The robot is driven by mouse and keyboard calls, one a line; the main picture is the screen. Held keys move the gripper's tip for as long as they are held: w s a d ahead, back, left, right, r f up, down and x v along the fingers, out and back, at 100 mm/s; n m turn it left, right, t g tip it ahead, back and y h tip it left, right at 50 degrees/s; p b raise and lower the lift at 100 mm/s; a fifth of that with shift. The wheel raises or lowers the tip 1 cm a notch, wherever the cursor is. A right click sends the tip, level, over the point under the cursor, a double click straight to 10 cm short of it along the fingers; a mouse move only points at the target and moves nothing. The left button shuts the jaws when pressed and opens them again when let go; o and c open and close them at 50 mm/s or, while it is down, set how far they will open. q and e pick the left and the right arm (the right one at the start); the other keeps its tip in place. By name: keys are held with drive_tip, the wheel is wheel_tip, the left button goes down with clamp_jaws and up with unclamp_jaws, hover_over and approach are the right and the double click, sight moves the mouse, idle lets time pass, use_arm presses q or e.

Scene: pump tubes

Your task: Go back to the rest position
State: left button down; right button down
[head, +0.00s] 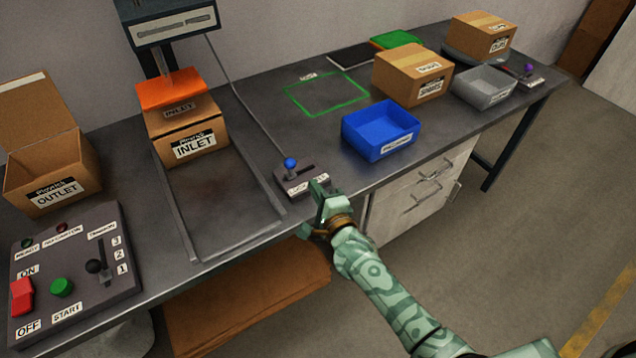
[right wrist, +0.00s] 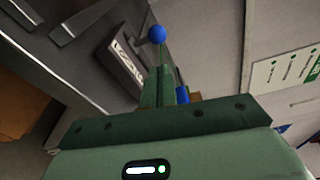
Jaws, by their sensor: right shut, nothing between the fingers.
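My right gripper (head: 319,192) is at the front edge of the workbench, just in front of the lever box (head: 306,184) with the blue knob (head: 291,163). Its fingers are together with nothing between them. In the right wrist view the closed fingers (right wrist: 167,88) point toward the blue knob (right wrist: 157,34), which appears beyond their tips. I cannot tell whether they touch the lever box. My right arm comes in from the lower right of the head view. My left gripper is not in view.
A blue bin (head: 381,130) stands right of the lever box. The INLET box (head: 189,140) is under the press, and the OUTLET box (head: 50,175) is farther left. A control panel (head: 75,265) lies front left. Drawers (head: 420,195) are below the bench. Floor is open at right.

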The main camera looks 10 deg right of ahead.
drive_tip(key=shift+s+d, duration=0.1)
drive_tip(key=shift+s, duration=0.45)
drive_tip(key=shift+w+f, duration=0.1)
drive_tip(key=shift+w, duration=0.05)
drive_tip(key=s+d+f+n+g, duration=0.2)
drive_tip(key=s+n+g, duration=0.4)
drive_tip(key=s+n, duration=0.8)
drive_tip(key=s+d+r+n+g+h, duration=0.2)
drive_tip(key=s+d+r+n+h, duration=0.15)
drive_tip(key=s+d+n, duration=0.4)
drive_tip(key=s+d+r+n+g+h, duration=0.25)
drive_tip(key=s+d+n+h, duration=0.2)
drive_tip(key=s+d, duration=0.45)
drive_tip(key=s+a+f+m+g+y, duration=0.1)
drive_tip(key=s+a+f+g+y, duration=0.15)
drive_tip(key=f, duration=1.25)
drive_tip(key=s+a+f+m+g+y, duration=0.1)
drive_tip(key=s+a+f, duration=0.15)
drive_tip(key=f, duration=1.15)
drive_tip(key=s+f+m+g, duration=0.1)
drive_tip(key=s+f, duration=0.5)
drive_tip(key=s, duration=0.3)
drive_tip(key=s+d+f+m+g, duration=0.1)
drive_tip(key=s+f, duration=0.5)
drive_tip(key=s, duration=0.3)
drive_tip(key=shift+s+f+y, duration=0.2)
drive_tip(key=shift+s+y, duration=0.15)
drive_tip(key=shift+y, duration=0.1)
drive_tip(key=shift+d, duration=0.1)
